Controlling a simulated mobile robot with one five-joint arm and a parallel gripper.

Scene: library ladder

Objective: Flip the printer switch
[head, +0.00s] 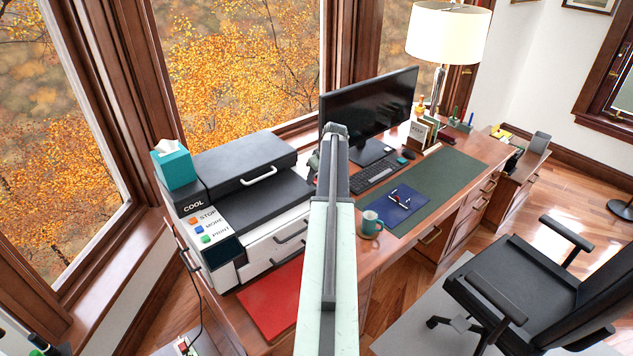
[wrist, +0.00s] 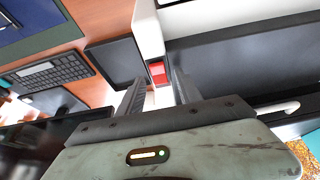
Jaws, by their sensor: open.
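The printer (head: 270,190) stands at the left end of the desk, with a black top, white body and a front panel reading STOP, MORE and PRINT. In the wrist view its red switch (wrist: 158,72) sits on the white printer side (wrist: 148,30). My gripper (wrist: 155,80) is open, with one dark finger on each side of the switch in that view. Nothing is seen held. I cannot tell whether the fingers touch the switch. In the head view my arm hides the gripper's tips and the switch.
A teal tissue box (head: 172,165) sits on the printer. The monitor (head: 368,105), keyboard (head: 376,176), mug (head: 371,224) and blue folder (head: 399,206) are on the desk right of my arm. A red folder (head: 270,298) lies before the printer. A black chair (head: 520,280) stands at right.

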